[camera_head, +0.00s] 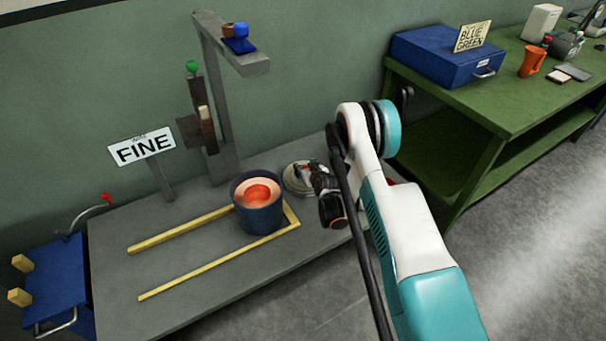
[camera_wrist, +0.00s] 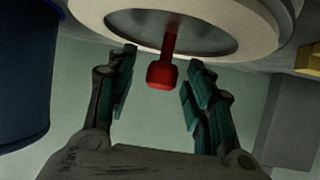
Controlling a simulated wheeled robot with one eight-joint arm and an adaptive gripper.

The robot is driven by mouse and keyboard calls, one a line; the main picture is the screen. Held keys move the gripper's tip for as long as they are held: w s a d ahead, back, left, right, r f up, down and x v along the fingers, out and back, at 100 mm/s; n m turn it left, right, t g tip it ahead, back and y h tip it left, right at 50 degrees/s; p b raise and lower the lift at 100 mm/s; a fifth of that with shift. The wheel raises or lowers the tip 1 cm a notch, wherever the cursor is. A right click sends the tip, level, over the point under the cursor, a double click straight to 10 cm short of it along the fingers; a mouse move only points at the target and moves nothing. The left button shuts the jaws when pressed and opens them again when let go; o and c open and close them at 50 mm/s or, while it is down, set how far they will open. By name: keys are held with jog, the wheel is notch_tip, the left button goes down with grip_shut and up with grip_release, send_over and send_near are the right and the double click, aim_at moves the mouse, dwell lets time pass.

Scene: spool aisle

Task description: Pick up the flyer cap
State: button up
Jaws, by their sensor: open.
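The flyer cap is a round cream disc (camera_head: 291,185) with a grey middle. It lies on the grey bench to the right of the dark blue pot, partly hidden by my gripper (camera_head: 306,171). In the wrist view the cap (camera_wrist: 272,22) fills the top, with a red knob (camera_wrist: 161,76) on a short red stem. My gripper (camera_wrist: 160,85) is open, with one dark green-padded finger on each side of the knob. A gap shows between the knob and each finger.
The blue pot (camera_head: 257,220), orange inside, stands close left of the cap and also shows in the wrist view (camera_wrist: 22,75). Yellow strips (camera_head: 215,265) mark the bench (camera_head: 120,235). A grey post (camera_head: 222,120) rises behind, beside a FINE sign (camera_head: 142,147).

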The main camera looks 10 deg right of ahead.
jog(key=shift+s, duration=0.1)
grip_shut()
jog(key=shift+r, duration=0.1)
